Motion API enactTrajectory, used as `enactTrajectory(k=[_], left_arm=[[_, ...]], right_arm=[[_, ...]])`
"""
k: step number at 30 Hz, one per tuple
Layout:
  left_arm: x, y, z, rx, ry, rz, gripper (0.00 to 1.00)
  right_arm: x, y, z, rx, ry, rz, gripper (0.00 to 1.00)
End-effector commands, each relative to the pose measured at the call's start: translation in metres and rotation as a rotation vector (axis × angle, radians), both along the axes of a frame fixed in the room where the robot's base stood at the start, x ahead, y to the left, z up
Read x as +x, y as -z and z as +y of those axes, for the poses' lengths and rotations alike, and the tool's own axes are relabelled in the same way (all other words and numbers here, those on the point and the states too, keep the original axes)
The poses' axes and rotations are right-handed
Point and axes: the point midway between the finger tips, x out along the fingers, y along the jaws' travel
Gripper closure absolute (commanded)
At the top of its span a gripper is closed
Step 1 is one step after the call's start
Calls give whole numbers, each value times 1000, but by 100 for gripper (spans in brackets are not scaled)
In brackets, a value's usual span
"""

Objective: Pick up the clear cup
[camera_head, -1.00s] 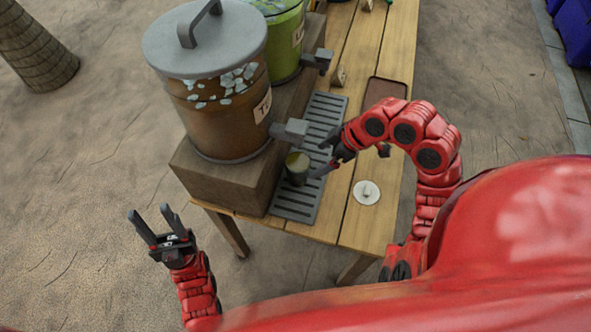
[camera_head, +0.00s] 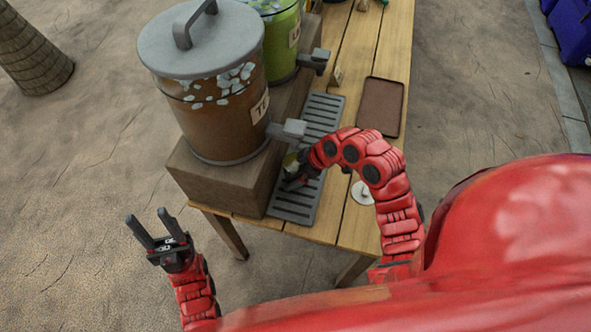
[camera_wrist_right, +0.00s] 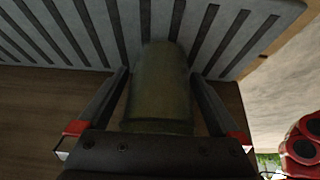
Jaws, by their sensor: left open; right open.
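The clear cup (camera_head: 290,163) holds dark greenish-brown liquid and stands on the slatted drip tray (camera_head: 293,211) under the tap of the brown dispenser. My right gripper (camera_head: 291,180) is at the cup, partly hiding it in the head view. In the right wrist view the cup (camera_wrist_right: 160,85) lies between the two fingers of my right gripper (camera_wrist_right: 162,80), one on each side. The fingers are open, with a small gap showing beside the cup. My left gripper (camera_head: 151,226) is open and empty, left of the table, away from the cup.
The brown drink dispenser (camera_head: 222,125) with a grey lid stands on a wooden block (camera_head: 196,181); a green dispenser (camera_head: 284,35) is behind it. A brown tray (camera_head: 381,106) and a white disc (camera_head: 363,193) lie on the wooden table (camera_head: 336,205). The tap (camera_head: 288,131) overhangs the cup.

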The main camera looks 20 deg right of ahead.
Motion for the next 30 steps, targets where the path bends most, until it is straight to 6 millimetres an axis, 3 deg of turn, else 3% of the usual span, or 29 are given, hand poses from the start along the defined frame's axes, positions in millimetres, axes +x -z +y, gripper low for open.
enactTrajectory(k=[4, 21, 30], left_arm=[[0, 0, 0, 0, 0, 0, 50], [0, 0, 0, 0, 0, 0, 50], [0, -3, 0, 0, 0, 0, 50]], right_arm=[[0, 0, 0, 0, 0, 0, 0], [0, 0, 0, 0, 0, 1, 100], [0, -4, 0, 1, -1, 0, 100]])
